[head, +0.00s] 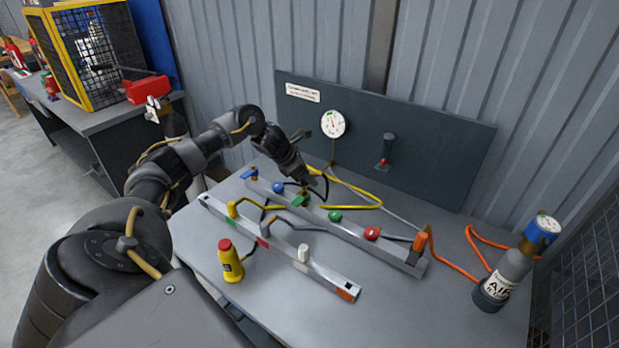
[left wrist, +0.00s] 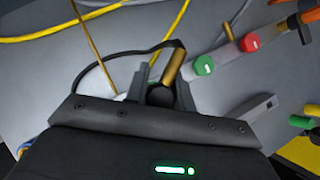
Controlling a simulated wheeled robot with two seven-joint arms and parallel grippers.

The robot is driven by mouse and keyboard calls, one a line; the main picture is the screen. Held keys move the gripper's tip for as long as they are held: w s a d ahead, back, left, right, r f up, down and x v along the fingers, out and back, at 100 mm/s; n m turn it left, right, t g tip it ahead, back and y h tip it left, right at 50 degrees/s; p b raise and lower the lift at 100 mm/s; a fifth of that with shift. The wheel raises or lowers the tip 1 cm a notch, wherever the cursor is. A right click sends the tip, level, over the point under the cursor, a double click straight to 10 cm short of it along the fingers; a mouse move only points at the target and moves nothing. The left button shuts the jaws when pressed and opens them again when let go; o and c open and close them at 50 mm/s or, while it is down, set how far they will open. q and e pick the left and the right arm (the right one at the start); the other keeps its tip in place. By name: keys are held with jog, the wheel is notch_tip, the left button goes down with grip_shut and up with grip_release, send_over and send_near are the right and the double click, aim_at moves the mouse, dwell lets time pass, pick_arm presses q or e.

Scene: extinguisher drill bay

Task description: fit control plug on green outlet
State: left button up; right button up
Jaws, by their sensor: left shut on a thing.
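I cannot tell whether the plug touches an outlet. My right gripper is out of view.
The red knob (head: 372,233) and blue knob (head: 278,187) share the back rail. A front rail (head: 325,274) carries yellow, grey and white fittings. A yellow bottle (head: 230,260) stands in front, an air cylinder (head: 513,270) at right. Yellow hose (head: 355,207) lies behind; bare table lies front right.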

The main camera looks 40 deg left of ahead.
pick_arm(q)
jog(key=shift+f, duration=0.1)
dwell(0.6)
jog(key=shift+f+b, duration=1.05)
jog(key=shift+f, duration=0.05)
dwell(0.4)
jog(key=shift+f+b, duration=0.85)
jog(key=shift+b, duration=0.1)
dwell(0.3)
jog(key=o, duration=1.1)
